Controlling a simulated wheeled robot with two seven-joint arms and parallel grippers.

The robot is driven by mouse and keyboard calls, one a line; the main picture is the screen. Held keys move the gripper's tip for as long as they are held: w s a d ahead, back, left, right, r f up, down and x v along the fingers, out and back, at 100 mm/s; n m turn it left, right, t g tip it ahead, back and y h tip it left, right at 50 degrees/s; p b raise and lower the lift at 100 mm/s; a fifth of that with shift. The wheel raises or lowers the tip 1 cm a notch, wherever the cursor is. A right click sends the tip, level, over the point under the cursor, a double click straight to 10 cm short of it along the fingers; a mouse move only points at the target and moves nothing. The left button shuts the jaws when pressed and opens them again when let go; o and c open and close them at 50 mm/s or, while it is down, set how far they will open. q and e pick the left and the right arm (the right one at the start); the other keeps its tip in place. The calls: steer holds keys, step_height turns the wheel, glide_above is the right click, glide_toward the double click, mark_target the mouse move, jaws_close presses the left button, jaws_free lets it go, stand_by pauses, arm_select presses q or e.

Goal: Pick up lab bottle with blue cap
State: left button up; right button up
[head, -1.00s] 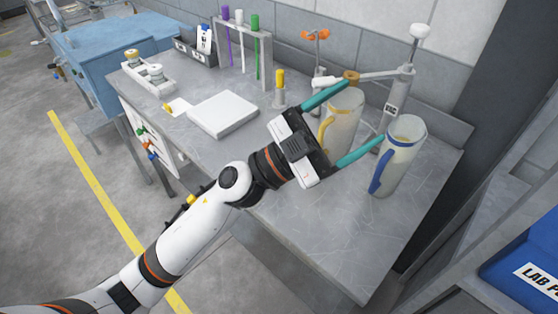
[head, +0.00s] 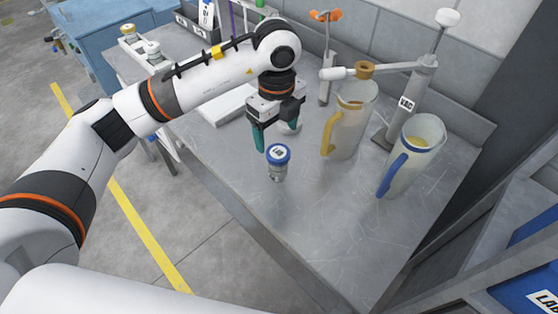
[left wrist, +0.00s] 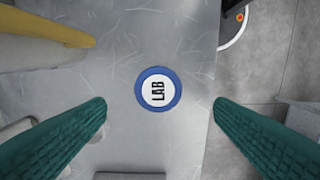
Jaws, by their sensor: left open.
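The lab bottle with blue cap (head: 277,163) stands upright on the grey bench near its front edge. Its blue-rimmed lid with "LAB" on a white disc (left wrist: 158,90) is seen from above in the left wrist view. My left gripper (head: 275,138) points down just behind and above the bottle, with teal fingers. The fingers are open and empty; in the left wrist view the bottle's lid lies ahead, between the two finger lines (left wrist: 160,106). My right gripper is not in view.
Right of the bottle stand a yellow-handled jug (head: 350,122) and a blue-handled jug (head: 412,155). A stand marked "VAC" (head: 408,104) is behind them. A white slab (head: 228,105) lies left behind the gripper. The front right bench top is clear.

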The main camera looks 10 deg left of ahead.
mark_target(278, 152)
arm_select(q)
step_height(278, 152, down, 5)
steer(key=shift+r+p, duration=0.15)
steer(key=shift+p, duration=0.4)
step_height(278, 152, down, 5)
steer(key=shift+d+r+p, duration=0.1)
steer(key=shift+d+p, duration=0.05)
steer(key=shift+p, duration=1)
steer(key=shift+f, duration=0.3)
steer(key=c, duration=1.1)
